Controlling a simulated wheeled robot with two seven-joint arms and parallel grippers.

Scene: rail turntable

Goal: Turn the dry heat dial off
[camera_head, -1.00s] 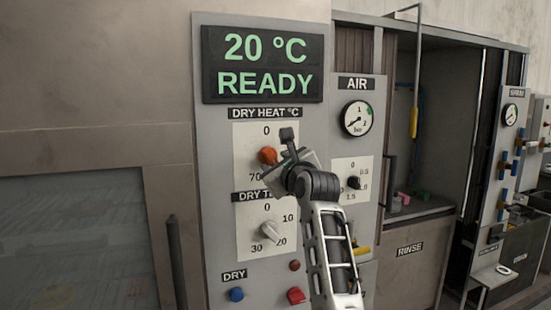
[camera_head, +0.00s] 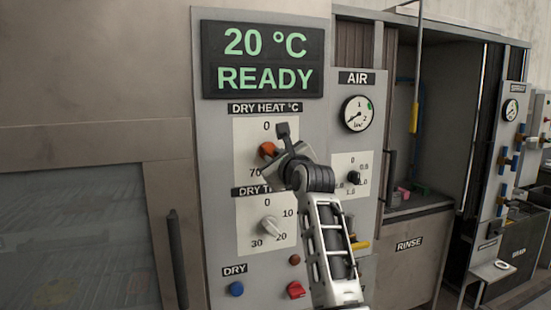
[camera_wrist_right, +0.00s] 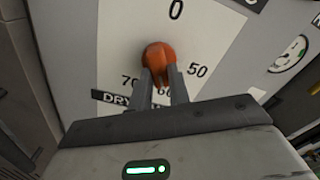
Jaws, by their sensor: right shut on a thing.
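The dry heat dial is an orange knob (camera_head: 267,150) on a white scale plate under the "DRY HEAT °C" label, with 0 at the top. It also shows in the right wrist view (camera_wrist_right: 158,58), with 50, 60 and 70 marked below it. My right gripper (camera_head: 275,154) is at the knob in the head view. In the right wrist view its two fingers (camera_wrist_right: 160,84) are shut on the lower part of the knob. The fingers partly cover the scale near 60 and 70. My left gripper is not in view.
The display (camera_head: 263,60) above reads 20 °C READY. The grey dry timer knob (camera_head: 269,226) sits just below the gripper. A blue button (camera_head: 236,289) and a red switch (camera_head: 296,290) are lower down. An air gauge (camera_head: 357,114) is to the right.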

